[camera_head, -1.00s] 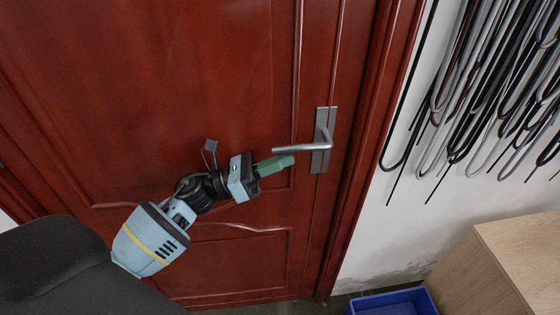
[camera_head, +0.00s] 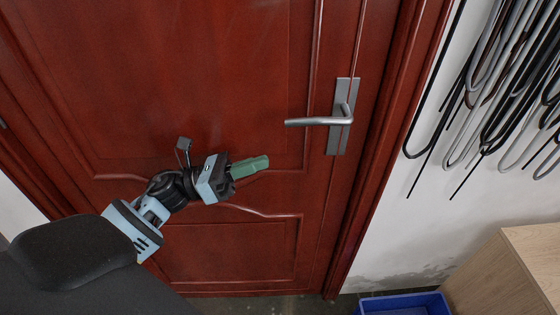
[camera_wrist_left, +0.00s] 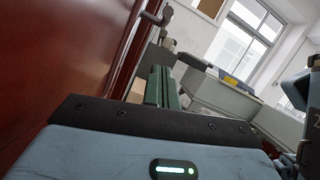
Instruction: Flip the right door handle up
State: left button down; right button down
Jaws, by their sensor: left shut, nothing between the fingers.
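The silver door handle (camera_head: 318,121) is a lever on a tall plate (camera_head: 342,115) near the right edge of the red door (camera_head: 230,70). The lever points left and lies about level. My left gripper (camera_head: 266,161), with green fingers, is shut and empty. It is below and left of the lever's free end, apart from it. In the left wrist view the green fingers (camera_wrist_left: 162,86) point up the frame, and the handle (camera_wrist_left: 157,17) shows beyond them near the top. My right gripper is not visible.
Several dark and grey cables (camera_head: 500,80) hang on the white wall to the right. A blue bin (camera_head: 405,304) and a wooden cabinet (camera_head: 515,265) stand at the lower right. The space between my left gripper and the lever is clear.

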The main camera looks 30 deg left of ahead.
pick_arm(q)
jog(key=shift+v, duration=1.2)
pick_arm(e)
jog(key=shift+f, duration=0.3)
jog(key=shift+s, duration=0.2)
